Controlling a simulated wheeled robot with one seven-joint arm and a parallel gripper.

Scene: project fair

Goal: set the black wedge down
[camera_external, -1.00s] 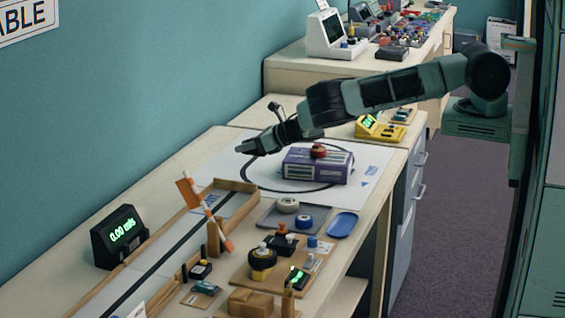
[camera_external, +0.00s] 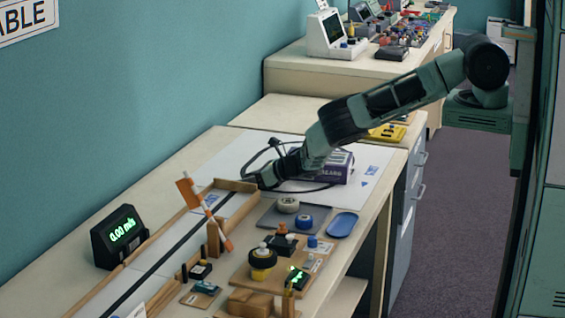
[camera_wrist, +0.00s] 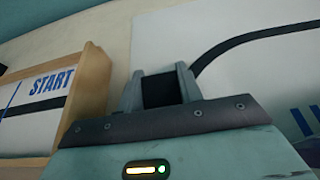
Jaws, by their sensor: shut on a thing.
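The black wedge (camera_wrist: 161,91) sits between the two grey fingers of my gripper in the wrist view. My gripper (camera_wrist: 160,82) is shut on it. In the external view my gripper (camera_external: 264,180) is low over the near edge of the white sheet, close to the end of the wooden-walled track. The wedge cannot be made out there, and I cannot tell whether it touches the surface.
The wooden track (camera_external: 235,185) lies just left of my gripper; its START end (camera_wrist: 52,82) shows in the wrist view. A purple box (camera_external: 335,170) stands behind my arm. A grey tray (camera_external: 268,217) with round pieces and a blue dish (camera_external: 342,225) lie in front. The white sheet (camera_external: 225,160) has bare room.

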